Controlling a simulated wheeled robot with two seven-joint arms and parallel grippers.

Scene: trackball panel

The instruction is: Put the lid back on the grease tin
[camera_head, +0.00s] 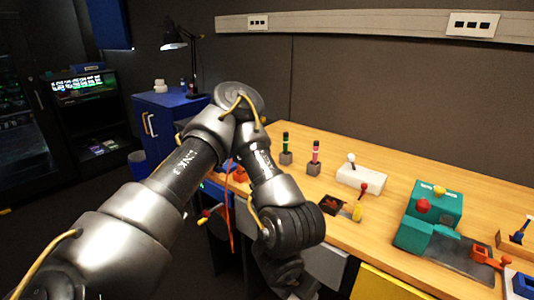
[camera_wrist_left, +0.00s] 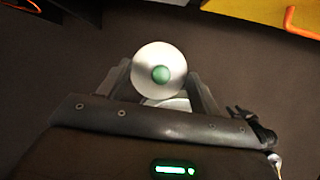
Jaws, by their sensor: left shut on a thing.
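A round silver-white disc with a green knob in its middle, which looks like the lid (camera_wrist_left: 160,51), sits between the fingers of my left gripper (camera_wrist_left: 160,82) in the left wrist view. The gripper is shut on it. A second pale curved surface (camera_wrist_left: 172,103) shows just below the disc, close to the palm; I cannot tell what it is. Dark floor lies behind the disc. In the head view my left arm bends down at the table's front edge, and its gripper is out of sight. I cannot make out the grease tin. My right gripper is not in view.
The wooden table (camera_head: 400,165) holds a white box with a lever (camera_head: 362,177), a teal machine (camera_head: 432,208), two upright handles and a dark plate with small levers (camera_head: 340,207). A yellow panel (camera_head: 385,285) is at the table's front. A blue cabinet (camera_head: 165,125) stands behind.

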